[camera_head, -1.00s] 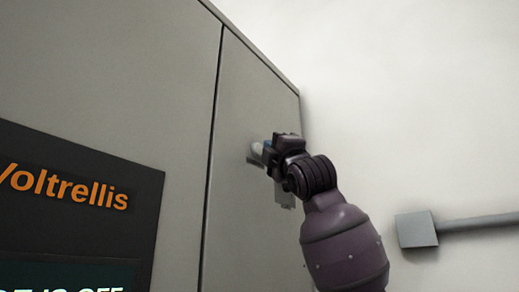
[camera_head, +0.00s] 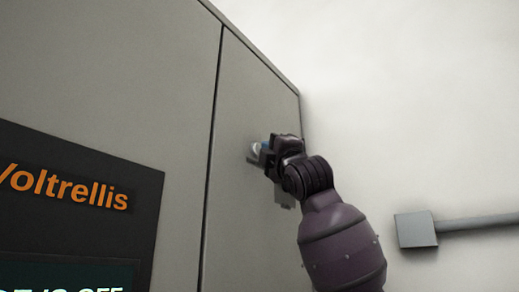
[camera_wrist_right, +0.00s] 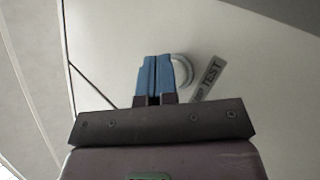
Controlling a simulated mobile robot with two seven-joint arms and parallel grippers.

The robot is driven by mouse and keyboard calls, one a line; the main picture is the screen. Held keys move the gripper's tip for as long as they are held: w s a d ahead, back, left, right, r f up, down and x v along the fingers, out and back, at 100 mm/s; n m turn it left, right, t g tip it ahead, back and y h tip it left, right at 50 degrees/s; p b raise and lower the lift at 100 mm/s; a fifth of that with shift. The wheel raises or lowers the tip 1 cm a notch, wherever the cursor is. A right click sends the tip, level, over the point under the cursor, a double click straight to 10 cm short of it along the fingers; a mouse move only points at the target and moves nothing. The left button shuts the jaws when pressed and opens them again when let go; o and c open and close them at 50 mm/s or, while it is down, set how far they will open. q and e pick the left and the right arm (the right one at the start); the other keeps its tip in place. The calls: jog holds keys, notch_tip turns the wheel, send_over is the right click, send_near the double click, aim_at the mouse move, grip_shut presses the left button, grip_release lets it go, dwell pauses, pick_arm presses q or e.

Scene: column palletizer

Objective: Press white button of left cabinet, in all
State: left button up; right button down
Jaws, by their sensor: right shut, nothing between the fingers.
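The cabinet (camera_head: 240,95) is grey, with a dark vertical seam, and fills the left and middle of the head view. A round white button (camera_head: 256,148) shows on its right panel, partly hidden by my right gripper (camera_head: 263,147). In the right wrist view the white button (camera_wrist_right: 182,68) sits beside a label reading "TEST" (camera_wrist_right: 208,80). My right gripper's blue fingers (camera_wrist_right: 155,73) are shut and empty, and their tips overlap the left part of the button. I cannot tell whether they touch it. My left gripper is out of view.
A dark panel (camera_head: 85,170) with orange "Voltrellis" lettering and a screen is at the lower left of the cabinet. A grey box with a pipe (camera_head: 416,229) is on the pale wall at right. The space right of the cabinet looks clear.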

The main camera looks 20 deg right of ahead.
jog(key=shift+w, duration=0.1)
dwell(0.4)
jog(key=shift+s+d+b, duration=0.3)
jog(key=shift+s+b, duration=0.05)
jog(key=shift+s, duration=0.3)
jog(key=s, duration=0.1)
jog(key=s+d+b, duration=0.1)
jog(key=s, duration=0.1)
jog(key=s+d, duration=0.1)
jog(key=shift+s+d, duration=0.15)
jog(key=shift+d, duration=0.1)
dwell(0.4)
dwell(0.9)
